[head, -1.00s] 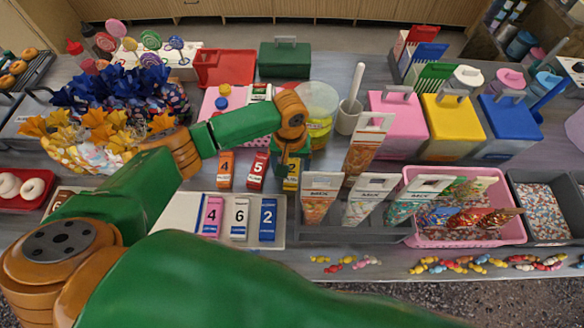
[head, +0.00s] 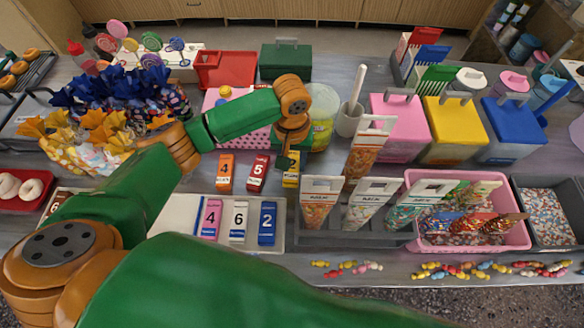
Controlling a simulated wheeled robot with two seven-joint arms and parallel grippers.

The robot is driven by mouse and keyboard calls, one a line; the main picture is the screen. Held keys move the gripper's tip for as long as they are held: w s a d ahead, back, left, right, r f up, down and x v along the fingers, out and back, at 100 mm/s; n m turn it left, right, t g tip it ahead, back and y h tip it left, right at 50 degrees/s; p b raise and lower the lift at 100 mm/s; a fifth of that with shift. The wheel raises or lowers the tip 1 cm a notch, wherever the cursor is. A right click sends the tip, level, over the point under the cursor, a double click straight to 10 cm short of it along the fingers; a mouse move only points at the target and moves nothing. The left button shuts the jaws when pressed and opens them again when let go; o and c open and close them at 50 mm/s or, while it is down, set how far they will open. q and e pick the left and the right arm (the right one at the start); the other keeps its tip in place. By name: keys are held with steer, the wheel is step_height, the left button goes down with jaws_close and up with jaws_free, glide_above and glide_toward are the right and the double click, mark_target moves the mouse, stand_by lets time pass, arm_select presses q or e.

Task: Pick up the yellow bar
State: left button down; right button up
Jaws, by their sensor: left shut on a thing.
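The yellow bar (head: 291,181), with a dark number on it, is upright at the right end of a short row, beside the red bar marked 5 (head: 258,172) and the orange bar marked 4 (head: 225,173). My left gripper (head: 287,160) comes down from above and is shut on the yellow bar's top end. The gripper hides that top end. I cannot tell whether the bar is clear of the table. My right gripper is not in view.
A tray (head: 281,241) with pink, white and blue numbered bars lies in front. A grey rack (head: 365,236) of sweet bags stands close on the right, with a tall orange bag (head: 364,155) near the gripper. A clear tub (head: 322,115) stands behind.

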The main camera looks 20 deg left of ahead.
arm_select(q)
steer(key=s+r, duration=0.3)
steer(key=r, duration=0.1)
steer(key=shift+s+a+r, duration=0.2)
steer(key=shift+s+r, duration=0.15)
steer(key=shift+s, duration=0.05)
steer(key=s+a+r+p, duration=0.15)
steer(key=s+r, duration=0.35)
steer(key=s, duration=0.5)
steer(key=w+a+r+m, duration=0.2)
steer(key=w+r, duration=0.4)
steer(key=shift+a+r+m+p, duration=0.15)
steer(key=shift+r+m+p, duration=0.15)
steer(key=shift+p, duration=0.05)
